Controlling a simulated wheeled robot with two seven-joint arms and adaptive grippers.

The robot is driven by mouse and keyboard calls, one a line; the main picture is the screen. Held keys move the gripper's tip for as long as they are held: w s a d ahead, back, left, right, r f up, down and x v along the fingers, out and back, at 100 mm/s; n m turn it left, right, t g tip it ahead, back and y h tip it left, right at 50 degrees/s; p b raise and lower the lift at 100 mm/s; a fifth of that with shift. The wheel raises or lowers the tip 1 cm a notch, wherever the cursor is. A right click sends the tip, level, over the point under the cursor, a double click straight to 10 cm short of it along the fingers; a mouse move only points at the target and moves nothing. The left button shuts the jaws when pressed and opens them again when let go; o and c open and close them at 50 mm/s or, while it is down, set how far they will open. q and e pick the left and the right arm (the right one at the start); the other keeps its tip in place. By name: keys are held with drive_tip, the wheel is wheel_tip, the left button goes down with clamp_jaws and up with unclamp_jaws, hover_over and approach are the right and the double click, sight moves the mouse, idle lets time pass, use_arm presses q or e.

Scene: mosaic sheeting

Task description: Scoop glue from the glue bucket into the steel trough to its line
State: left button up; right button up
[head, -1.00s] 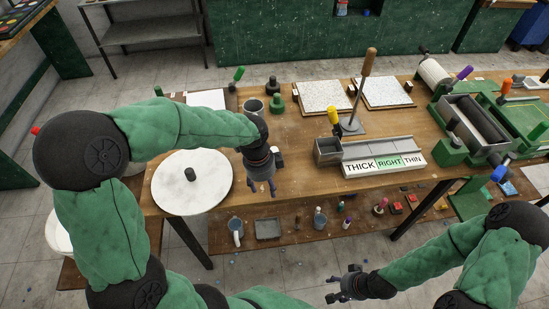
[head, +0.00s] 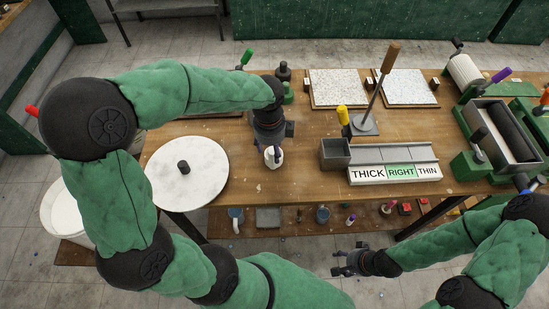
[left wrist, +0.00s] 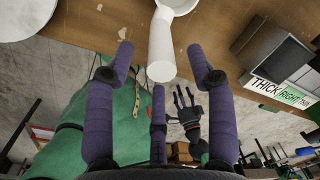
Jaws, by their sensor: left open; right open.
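A steel trough (head: 395,153) lies behind the THICK, RIGHT, THIN sign (head: 394,174). A white bucket (head: 58,212), perhaps the glue bucket, is partly hidden by my left arm; its contents are unclear. My right gripper (head: 350,262) is open and empty before the bench.
A round white disc with a black knob (head: 187,172) lies left of my left gripper. A grey box (head: 334,153) adjoins the trough's left end. A wood-handled tool on a steel plate (head: 365,125) stands behind. A roller machine (head: 495,135) is at right.

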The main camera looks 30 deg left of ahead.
sight(273, 159)
use_arm(q)
drive_tip(key=shift+w+f, duration=0.2)
drive_tip(key=shift+f, duration=0.75)
wheel_tip(273, 159, down, 5)
drive_tip(key=shift+w+d+b, duration=0.1)
drive_tip(key=shift+b, duration=0.8)
clamp_jaws()
